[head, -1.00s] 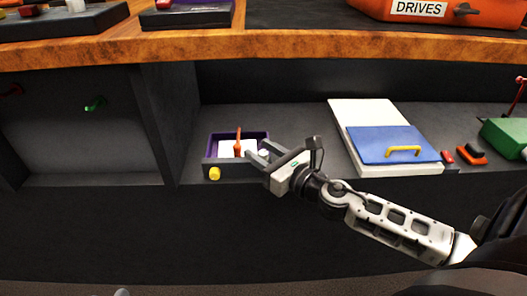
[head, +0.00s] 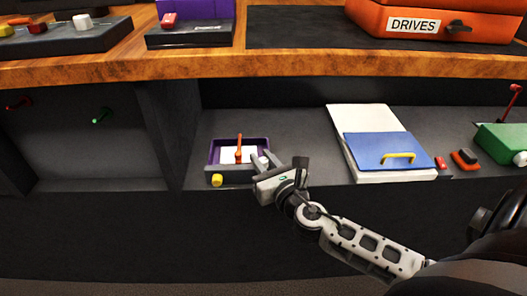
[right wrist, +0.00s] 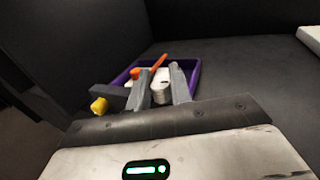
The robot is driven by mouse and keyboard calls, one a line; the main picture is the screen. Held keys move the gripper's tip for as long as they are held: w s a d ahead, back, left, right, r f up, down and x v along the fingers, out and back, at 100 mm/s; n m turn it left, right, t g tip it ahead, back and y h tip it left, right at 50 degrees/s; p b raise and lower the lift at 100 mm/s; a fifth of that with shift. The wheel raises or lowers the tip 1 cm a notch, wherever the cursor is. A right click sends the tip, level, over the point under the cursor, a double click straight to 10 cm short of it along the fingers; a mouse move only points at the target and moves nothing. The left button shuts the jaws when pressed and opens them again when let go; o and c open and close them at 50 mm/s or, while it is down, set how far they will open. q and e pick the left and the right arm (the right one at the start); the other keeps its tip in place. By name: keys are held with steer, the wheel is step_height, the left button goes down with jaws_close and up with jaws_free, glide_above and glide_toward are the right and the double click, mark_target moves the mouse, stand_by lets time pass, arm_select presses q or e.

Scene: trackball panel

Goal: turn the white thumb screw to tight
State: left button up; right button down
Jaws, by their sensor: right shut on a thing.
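The white thumb screw (head: 264,160) is on the right of the front side of a small purple-rimmed trackball panel (head: 209,151) on the lower shelf. In the right wrist view the thumb screw (right wrist: 161,93) is a pale cylinder between my two grey fingers. My right gripper (head: 263,162) is shut on it, and the gripper also shows in the right wrist view (right wrist: 161,88). The fingers partly cover the screw, and its turn position cannot be read. My left gripper is not in view.
To the right lie a blue board with a yellow handle (head: 398,156) and a green box (head: 502,141). A wooden counter edge (head: 300,63) runs above the shelf.

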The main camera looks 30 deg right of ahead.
steer(key=m+h, duration=0.1)
steer(key=h, duration=0.1)
steer(key=m+g+h+p, duration=0.1)
steer(key=h, duration=0.1)
steer(key=shift+a+r+m, duration=0.1)
steer(key=shift+r+m, duration=0.05)
steer(key=shift+m, duration=0.25)
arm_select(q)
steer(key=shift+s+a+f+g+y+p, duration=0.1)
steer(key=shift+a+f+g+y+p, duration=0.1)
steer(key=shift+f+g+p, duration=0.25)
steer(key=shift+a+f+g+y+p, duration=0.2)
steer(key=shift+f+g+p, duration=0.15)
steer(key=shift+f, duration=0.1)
arm_select(e)
steer(key=shift+m+g+h, duration=1.1)
steer(key=shift+m+h, duration=0.4)
steer(key=shift+h, duration=0.7)
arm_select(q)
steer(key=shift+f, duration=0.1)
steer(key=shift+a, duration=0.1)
arm_select(e)
steer(key=c, duration=1.3)
jaws_free()
